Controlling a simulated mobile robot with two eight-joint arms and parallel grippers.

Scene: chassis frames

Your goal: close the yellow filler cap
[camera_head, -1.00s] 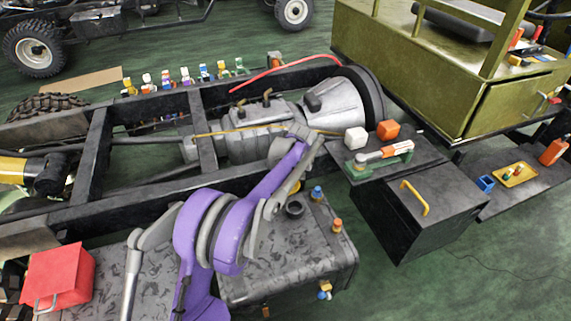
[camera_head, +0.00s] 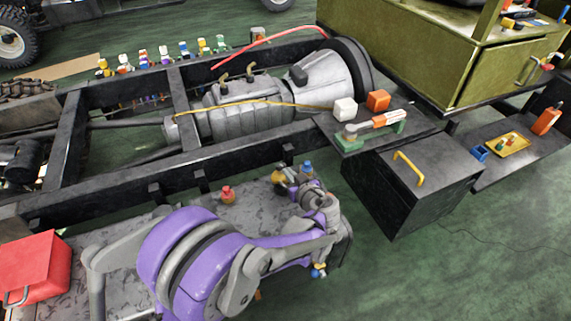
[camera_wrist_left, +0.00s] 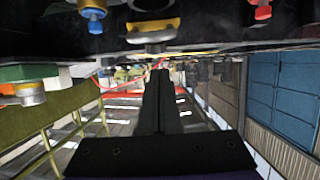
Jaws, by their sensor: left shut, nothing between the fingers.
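The yellow filler cap (camera_head: 279,176) shows small at the back of the dark tank (camera_head: 245,205) in the head view, partly hidden by my left wrist. In the left wrist view the yellow cap (camera_wrist_left: 152,29) is at top centre, with a grey metal part against it and a dark round part (camera_wrist_left: 152,4) close by. I cannot tell its exact lid angle. My left gripper (camera_wrist_left: 160,76) is shut and empty, its fingertips lined up just short of the cap. In the head view the left gripper is mostly hidden by its own wrist. My right gripper is in neither view.
A blue cap (camera_head: 307,167) and a red-orange cap (camera_head: 227,194) are on the tank near the yellow one. The chassis rail (camera_head: 150,185) runs behind. A black box with a yellow handle (camera_head: 410,169) stands right. A red box (camera_head: 35,268) is at left.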

